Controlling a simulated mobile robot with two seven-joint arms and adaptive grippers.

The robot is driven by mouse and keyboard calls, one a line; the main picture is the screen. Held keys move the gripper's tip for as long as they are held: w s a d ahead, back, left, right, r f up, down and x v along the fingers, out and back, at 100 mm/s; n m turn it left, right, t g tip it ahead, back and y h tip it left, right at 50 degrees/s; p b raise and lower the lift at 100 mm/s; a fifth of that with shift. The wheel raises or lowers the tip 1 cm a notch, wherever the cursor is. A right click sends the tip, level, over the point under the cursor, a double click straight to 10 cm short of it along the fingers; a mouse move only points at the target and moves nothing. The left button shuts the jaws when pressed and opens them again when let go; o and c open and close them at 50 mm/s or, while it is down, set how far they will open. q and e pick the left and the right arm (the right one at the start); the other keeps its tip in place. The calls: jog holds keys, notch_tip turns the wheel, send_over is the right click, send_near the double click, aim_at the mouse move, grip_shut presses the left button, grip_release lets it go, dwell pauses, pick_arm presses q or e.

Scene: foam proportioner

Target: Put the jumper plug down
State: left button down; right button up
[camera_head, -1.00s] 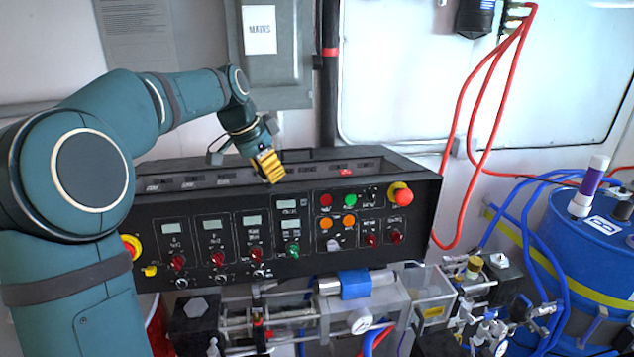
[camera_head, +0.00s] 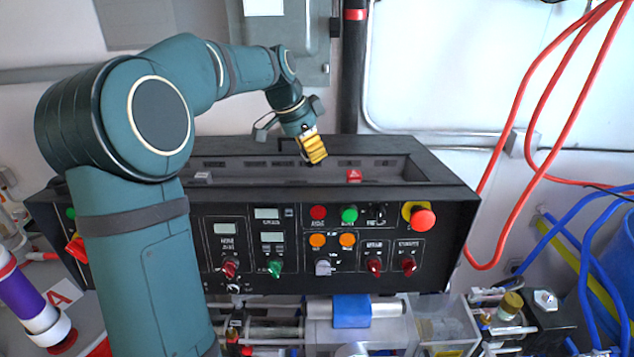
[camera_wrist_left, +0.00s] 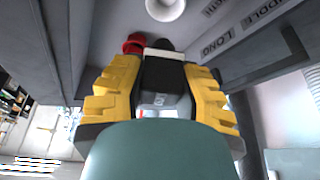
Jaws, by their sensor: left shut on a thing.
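My left gripper (camera_head: 313,149) has yellow ribbed fingers and hangs just above the recessed top of the black console (camera_head: 130,205). In the left wrist view, the gripper (camera_wrist_left: 160,92) is shut on a dark and grey block, which I take as the jumper plug (camera_wrist_left: 163,75). A red round end (camera_wrist_left: 133,45) and a black end show at its far side. The head view hides the plug behind the fingers, and whether it touches anything below cannot be told. My right gripper is not in view.
A small red part (camera_head: 354,175) sits in the recess, right of the gripper. The console front has several knobs and a red stop button (camera_head: 422,219). A grey cabinet (camera_head: 285,60) stands behind. Red hoses (camera_head: 520,120) hang at right.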

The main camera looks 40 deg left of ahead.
pick_arm(q)
jog(key=shift+f, duration=3.65)
jog(key=c, duration=0.8)
grip_release()
jog(key=shift+f, duration=0.1)
jog(key=v, duration=1.2)
jog(key=shift+s, duration=0.1)
